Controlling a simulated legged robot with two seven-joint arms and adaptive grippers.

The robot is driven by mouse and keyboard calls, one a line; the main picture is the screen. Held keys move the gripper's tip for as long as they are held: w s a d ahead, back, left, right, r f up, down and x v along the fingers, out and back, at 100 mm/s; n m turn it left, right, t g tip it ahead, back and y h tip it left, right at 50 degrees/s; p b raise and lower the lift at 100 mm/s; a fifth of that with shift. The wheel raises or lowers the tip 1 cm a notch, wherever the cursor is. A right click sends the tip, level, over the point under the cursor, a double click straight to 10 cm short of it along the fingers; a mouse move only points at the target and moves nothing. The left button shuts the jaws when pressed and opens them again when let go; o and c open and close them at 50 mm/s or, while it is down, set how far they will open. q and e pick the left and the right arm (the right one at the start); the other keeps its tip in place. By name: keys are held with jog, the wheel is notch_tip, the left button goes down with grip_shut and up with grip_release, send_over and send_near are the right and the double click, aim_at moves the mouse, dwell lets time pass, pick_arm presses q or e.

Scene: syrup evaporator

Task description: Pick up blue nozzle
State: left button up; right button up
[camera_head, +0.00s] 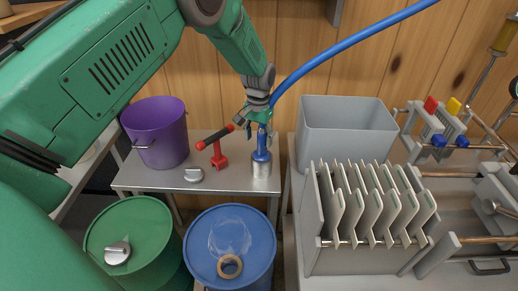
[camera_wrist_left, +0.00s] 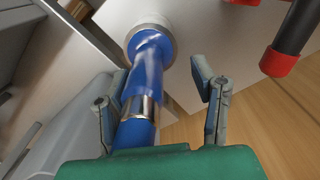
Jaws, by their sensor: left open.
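The blue nozzle (camera_head: 262,156) stands upright on the small grey table, its silver end down, near the table's right edge. A blue hose (camera_head: 345,43) runs from it up to the right. My left gripper (camera_head: 258,128) is at the nozzle's upper part, partly hiding it. In the left wrist view the nozzle (camera_wrist_left: 148,62) lies between the two open fingers of my left gripper (camera_wrist_left: 160,80), nearer the left finger. The right finger stands clear of it. My right gripper is in neither view.
A red tool with a black handle (camera_head: 218,155) stands just left of the nozzle. A purple bucket (camera_head: 158,132) and a grey knob (camera_head: 194,175) share the table (camera_head: 232,184). A grey bin (camera_head: 345,128) stands close on the right. Green (camera_head: 140,222) and blue (camera_head: 232,240) drums stand in front.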

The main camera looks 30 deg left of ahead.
aim_at(263, 126)
pick_arm(q)
jog(key=shift+d+f, duration=0.2)
jog(key=shift+f, duration=0.45)
jog(key=shift+d+f, duration=0.25)
jog(key=shift+d, duration=0.05)
jog(key=shift+d+r, duration=0.2)
jog(key=shift+d, duration=0.5)
jog(key=c, duration=0.7)
jog(key=shift+a, duration=0.25)
grip_shut()
jog(key=shift+a+f, duration=0.2)
jog(key=shift+a, duration=0.35)
jog(key=r, duration=0.9)
jog(key=shift+d, duration=0.35)
jog(key=shift+w+a+r, duration=0.1)
jog(key=shift+a+r, duration=0.1)
jog(key=shift+r, duration=0.35)
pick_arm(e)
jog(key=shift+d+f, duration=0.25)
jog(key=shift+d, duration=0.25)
